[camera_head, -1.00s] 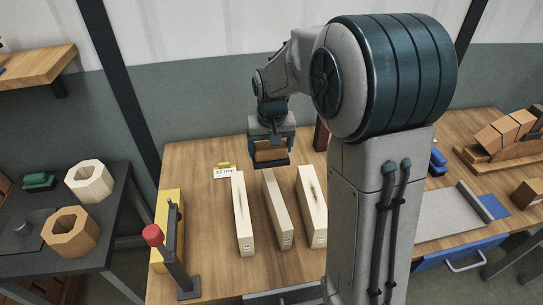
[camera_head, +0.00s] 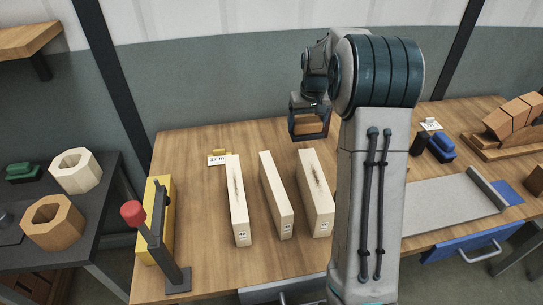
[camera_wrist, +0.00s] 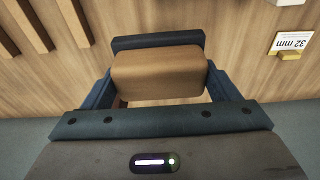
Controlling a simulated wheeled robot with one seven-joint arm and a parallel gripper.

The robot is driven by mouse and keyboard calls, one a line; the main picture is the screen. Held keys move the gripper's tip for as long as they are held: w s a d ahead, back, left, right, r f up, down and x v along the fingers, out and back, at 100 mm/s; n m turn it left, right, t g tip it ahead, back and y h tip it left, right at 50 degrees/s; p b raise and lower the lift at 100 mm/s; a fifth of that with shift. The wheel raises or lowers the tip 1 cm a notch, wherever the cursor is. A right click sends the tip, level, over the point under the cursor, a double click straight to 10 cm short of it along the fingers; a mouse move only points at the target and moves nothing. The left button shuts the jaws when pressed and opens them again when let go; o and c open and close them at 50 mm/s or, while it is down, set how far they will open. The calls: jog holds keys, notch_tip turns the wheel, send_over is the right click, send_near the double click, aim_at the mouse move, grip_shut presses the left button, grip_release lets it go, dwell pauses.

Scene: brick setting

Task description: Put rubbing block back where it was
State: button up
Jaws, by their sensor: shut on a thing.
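My gripper (camera_head: 309,125) is shut on a brown wooden block with a dark strip along one face, which I take to be the rubbing block (camera_wrist: 160,72). In the head view the block (camera_head: 309,122) is held above the back part of the wooden bench (camera_head: 205,255), behind the pale beams. In the wrist view the blue fingers stand at the block's left and right sides, with wood grain beneath. I cannot tell the exact height of the block above the bench.
Three pale beams (camera_head: 276,195) lie in front of the gripper. A small "32 mm" card (camera_head: 217,160) stands left. Brown bars (camera_wrist: 72,22) show in the wrist view. My arm hides the bench's middle right.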

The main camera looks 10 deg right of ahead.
jog(key=w+a+f, duration=0.2)
jog(key=a, duration=0.1)
jog(key=w+a+f+p, duration=0.1)
jog(key=w+a+f, duration=0.1)
jog(key=a, duration=0.1)
jog(key=w+a+f, duration=0.2)
jog(key=a, duration=0.1)
jog(key=shift+a+f+p, duration=0.35)
jog(key=shift+f, duration=0.05)
jog(key=shift+f+p, duration=0.3)
jog(key=shift+f, duration=1.75)
jog(key=shift+f, duration=0.1)
jog(key=shift+f, duration=0.15)
jog(key=o, duration=0.9)
jog(key=shift+o, duration=0.2)
